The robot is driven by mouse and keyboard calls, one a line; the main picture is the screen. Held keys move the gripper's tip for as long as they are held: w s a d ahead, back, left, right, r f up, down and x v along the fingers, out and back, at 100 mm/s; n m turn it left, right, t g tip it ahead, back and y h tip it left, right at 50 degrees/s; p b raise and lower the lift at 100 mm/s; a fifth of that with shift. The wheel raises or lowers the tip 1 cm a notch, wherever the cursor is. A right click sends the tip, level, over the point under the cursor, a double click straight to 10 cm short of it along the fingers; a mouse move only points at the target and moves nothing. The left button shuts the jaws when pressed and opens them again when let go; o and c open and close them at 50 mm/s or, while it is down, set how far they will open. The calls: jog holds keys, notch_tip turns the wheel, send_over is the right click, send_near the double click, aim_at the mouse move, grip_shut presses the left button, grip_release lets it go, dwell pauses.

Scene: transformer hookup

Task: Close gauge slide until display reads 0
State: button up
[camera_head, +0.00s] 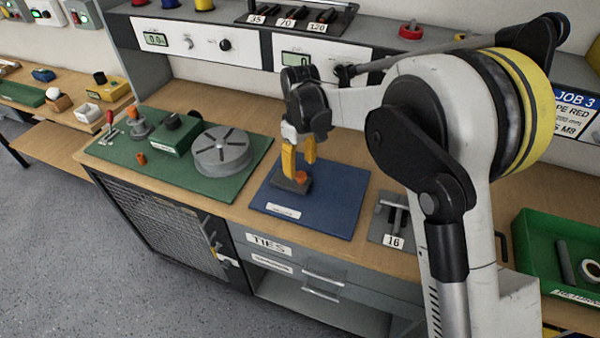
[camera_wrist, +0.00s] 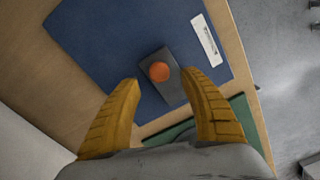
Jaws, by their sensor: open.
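A dark grey block (camera_head: 289,187) with an orange knob (camera_head: 302,177) sits on the blue mat (camera_head: 335,197); I cannot tell for sure that it is the gauge slide. In the wrist view the knob (camera_wrist: 159,72) lies on the block (camera_wrist: 173,92), midway between the yellow fingertips. My gripper (camera_head: 298,172) points down at the block, open, with a finger either side of the knob; contact cannot be told. It also shows in the wrist view (camera_wrist: 160,78). A left display (camera_head: 155,39) and a right display (camera_head: 296,58) are on the back panel; their digits are too small to read surely.
A green mat (camera_head: 120,155) with a grey slotted disc (camera_head: 222,150) lies left of the blue mat. A grey plate labelled 16 (camera_head: 393,240) is at its right. A green bin (camera_head: 520,240) stands far right. The blue mat's right side is clear.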

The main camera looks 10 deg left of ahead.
notch_tip(320, 180, up, 8)
dwell(1.0)
jog(key=s+d+r+m+t+y, duration=0.1)
jog(key=s+d+r+m+t, duration=0.25)
jog(key=d, duration=0.65)
jog(key=s+d+r+m, duration=0.2)
jog(key=s+d+r, duration=0.4)
jog(key=d, duration=0.4)
jog(key=s+d+f+m+t+h, duration=0.1)
jog(key=s+d+f+m+t, duration=0.2)
jog(key=s+d, duration=1)
jog(key=m, duration=0.3)
jog(key=shift+t, duration=0.35)
